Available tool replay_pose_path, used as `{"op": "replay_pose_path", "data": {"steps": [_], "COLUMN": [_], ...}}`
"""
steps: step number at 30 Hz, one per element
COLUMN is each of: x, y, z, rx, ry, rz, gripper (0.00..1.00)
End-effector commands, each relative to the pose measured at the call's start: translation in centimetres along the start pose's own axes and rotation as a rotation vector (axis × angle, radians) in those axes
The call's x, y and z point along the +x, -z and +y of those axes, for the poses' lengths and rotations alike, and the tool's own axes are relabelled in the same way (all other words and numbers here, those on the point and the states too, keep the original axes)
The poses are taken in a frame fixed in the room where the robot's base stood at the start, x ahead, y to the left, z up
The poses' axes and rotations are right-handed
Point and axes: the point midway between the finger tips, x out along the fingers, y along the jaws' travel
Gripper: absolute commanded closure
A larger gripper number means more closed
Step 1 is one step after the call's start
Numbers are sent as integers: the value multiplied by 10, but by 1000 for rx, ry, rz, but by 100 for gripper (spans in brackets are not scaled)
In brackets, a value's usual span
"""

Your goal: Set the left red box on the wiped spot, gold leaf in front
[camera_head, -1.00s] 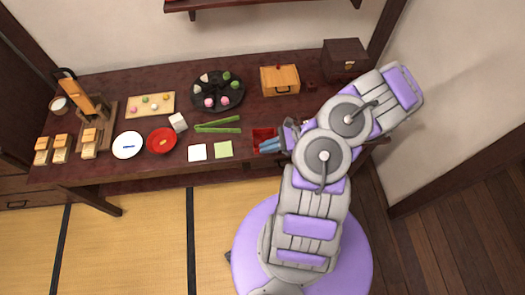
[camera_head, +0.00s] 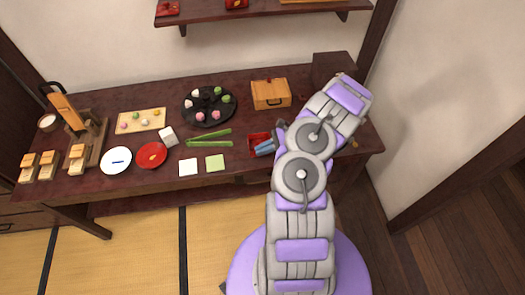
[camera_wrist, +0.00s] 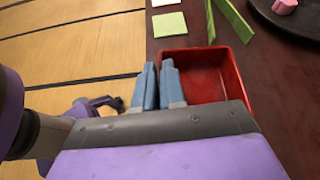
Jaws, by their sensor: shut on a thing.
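Two small red boxes stand on the wall shelf at the top of the head view. The left one (camera_head: 167,9) shows a small mark I cannot make out; the right one (camera_head: 236,3) is cut by the picture edge. My gripper (camera_head: 264,148) is low at the table's front, at an open red tray-like box (camera_head: 254,138). In the wrist view my blue fingers (camera_wrist: 160,72) are close together at the left wall of this open red box (camera_wrist: 215,75) and seem shut on that wall. I cannot make out a wiped spot.
The table (camera_head: 300,125) holds a wooden chest (camera_head: 270,94), a black round tray (camera_head: 190,108) of sweets, green tongs (camera_head: 210,143), a red plate (camera_head: 151,155), a white plate (camera_head: 116,160) and paper squares. The shelf (camera_head: 280,17) overhangs the back.

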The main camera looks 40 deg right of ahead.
Motion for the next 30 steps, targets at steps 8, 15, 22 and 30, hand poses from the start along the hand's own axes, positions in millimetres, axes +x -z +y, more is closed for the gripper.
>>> {"op": "replay_pose_path", "data": {"steps": [8, 15, 22, 30], "x": [-2, 11, 14, 15], "y": [6, 31, 36, 37], "z": [-22, -23, -23, -23], "rx": [3, 4, 2, 2], "ry": [0, -3, 0, -1], "rz": [-1, -2, -2, -3], "gripper": [100, 100, 100, 83]}}
